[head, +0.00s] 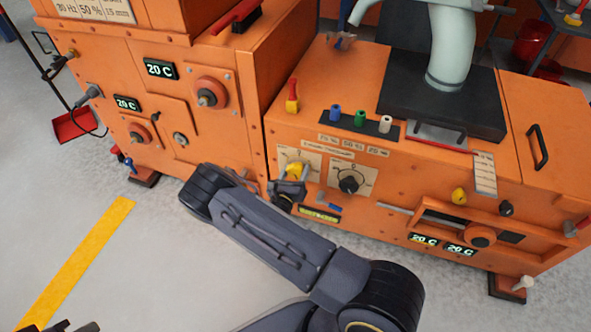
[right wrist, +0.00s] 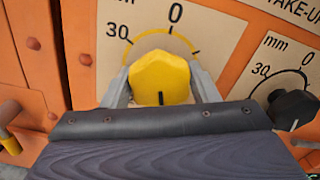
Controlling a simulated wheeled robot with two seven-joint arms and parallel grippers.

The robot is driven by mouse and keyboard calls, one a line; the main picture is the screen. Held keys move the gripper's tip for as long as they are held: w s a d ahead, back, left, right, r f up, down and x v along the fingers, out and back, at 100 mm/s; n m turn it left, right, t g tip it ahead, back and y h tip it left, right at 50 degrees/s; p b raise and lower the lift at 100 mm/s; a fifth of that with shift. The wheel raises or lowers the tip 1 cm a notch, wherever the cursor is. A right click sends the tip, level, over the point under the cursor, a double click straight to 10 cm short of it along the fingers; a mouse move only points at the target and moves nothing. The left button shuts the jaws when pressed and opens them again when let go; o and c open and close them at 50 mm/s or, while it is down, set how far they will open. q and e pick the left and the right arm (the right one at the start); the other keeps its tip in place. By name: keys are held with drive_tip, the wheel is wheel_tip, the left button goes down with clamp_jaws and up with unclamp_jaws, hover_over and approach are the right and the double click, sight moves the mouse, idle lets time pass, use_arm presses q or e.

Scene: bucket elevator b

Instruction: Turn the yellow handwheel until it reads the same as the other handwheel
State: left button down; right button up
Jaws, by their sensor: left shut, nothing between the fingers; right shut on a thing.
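The yellow handwheel (right wrist: 160,78) sits on a pale scale plate reading mm, with 0 at the top and 30 at the upper left. A short dark mark shows low on its face; the lower scale is hidden by my gripper. My right gripper (head: 290,183) is shut on this wheel, its fingers on either side in the right wrist view (right wrist: 160,88). The other handwheel is black (head: 349,182), to the right on a similar plate. In the right wrist view (right wrist: 292,108) its pale mark points down. A dark tip of my left gripper (head: 76,327) shows at the bottom left edge.
Orange machine cabinets (head: 400,170) fill the back. Several coloured knobs stand on a black strip (head: 372,127) above the handwheels. Grey floor with a yellow stripe (head: 85,255) is free at the left.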

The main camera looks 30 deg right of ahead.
sight(294, 174)
drive_tip(key=shift+n, duration=0.9)
drive_tip(key=shift+f, duration=0.1)
drive_tip(key=o, duration=1)
drive_tip(key=p+v, duration=0.2)
drive_tip(key=v, duration=0.4)
drive_tip(key=shift+s+a, duration=0.2)
drive_tip(key=shift+a, duration=0.05)
drive_tip(key=shift+s+a, duration=0.45)
drive_tip(key=shift+a, duration=0.05)
